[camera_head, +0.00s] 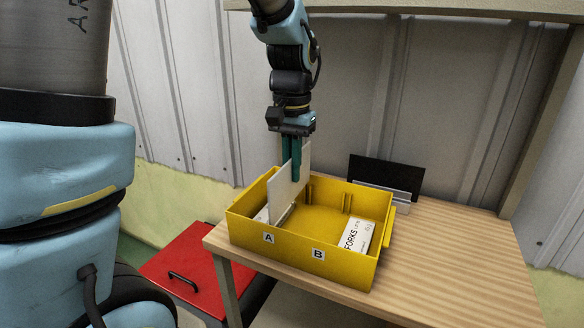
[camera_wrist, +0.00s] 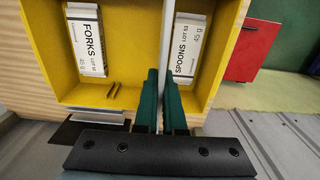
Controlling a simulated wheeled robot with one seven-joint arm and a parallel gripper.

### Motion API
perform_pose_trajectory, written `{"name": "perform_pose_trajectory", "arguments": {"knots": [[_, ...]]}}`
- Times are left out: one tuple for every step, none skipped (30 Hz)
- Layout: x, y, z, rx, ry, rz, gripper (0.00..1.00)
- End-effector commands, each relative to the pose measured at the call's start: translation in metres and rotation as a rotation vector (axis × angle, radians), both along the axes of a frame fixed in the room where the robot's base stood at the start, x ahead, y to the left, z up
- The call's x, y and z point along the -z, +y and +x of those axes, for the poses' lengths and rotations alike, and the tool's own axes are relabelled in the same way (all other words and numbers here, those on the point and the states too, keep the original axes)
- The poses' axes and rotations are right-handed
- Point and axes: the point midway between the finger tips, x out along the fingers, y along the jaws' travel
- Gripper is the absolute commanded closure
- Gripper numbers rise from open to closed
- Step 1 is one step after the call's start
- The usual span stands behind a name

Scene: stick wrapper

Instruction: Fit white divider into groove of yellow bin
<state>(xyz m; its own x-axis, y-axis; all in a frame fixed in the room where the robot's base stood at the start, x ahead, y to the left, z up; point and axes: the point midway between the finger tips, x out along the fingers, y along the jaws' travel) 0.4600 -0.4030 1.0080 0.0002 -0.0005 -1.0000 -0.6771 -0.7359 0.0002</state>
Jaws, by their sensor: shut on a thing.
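The white divider (camera_head: 286,196) stands upright, held by its upper part, rising well above the rim of the yellow bin (camera_head: 344,268). My gripper (camera_head: 292,172) is shut on it from above. In the wrist view the divider (camera_wrist: 167,32) is a thin pale strip seen edge-on, between my gripper's green fingers (camera_wrist: 160,98) and the far wall. It lies between the FORKS box (camera_wrist: 87,42) and the SPOONS box (camera_wrist: 186,43). Ribs (camera_head: 347,203) show on the bin's back wall. Whether the divider's edges are in a groove is not clear.
The bin sits on a wooden table (camera_head: 450,250), with labels A and B on its front. A black panel in a grey holder (camera_head: 385,180) stands behind it at right. The table's right side is clear.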

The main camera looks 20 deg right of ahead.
Motion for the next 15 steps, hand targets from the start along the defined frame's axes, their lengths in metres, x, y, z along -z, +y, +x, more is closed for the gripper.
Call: {"name": "perform_pose_trajectory", "arguments": {"knots": [[0.001, 0.0, 0.0, 0.0, 0.0, 0.0, 1.0], [0.001, 0.0, 0.0, 0.0, 0.0, 0.0, 1.0], [0.002, 0.0, 0.0, 0.0, 0.0, 0.0, 1.0], [0.003, 0.0, 0.0, 0.0, 0.0, 0.0, 1.0], [0.003, 0.0, 0.0, 0.0, 0.0, 0.0, 1.0], [0.004, 0.0, 0.0, 0.0, 0.0, 0.0, 1.0], [0.005, 0.0, 0.0, 0.0, 0.0, 0.0, 1.0], [0.006, 0.0, 0.0, 0.0, 0.0, 0.0, 1.0], [0.007, 0.0, 0.0, 0.0, 0.0, 0.0, 1.0], [0.008, 0.0, 0.0, 0.0, 0.0, 0.0, 1.0], [0.008, 0.0, 0.0, 0.0, 0.0, 0.0, 1.0], [0.009, 0.0, 0.0, 0.0, 0.0, 0.0, 1.0], [0.01, 0.0, 0.0, 0.0, 0.0, 0.0, 1.0], [0.011, 0.0, 0.0, 0.0, 0.0, 0.0, 1.0], [0.012, 0.0, 0.0, 0.0, 0.0, 0.0, 1.0]]}}
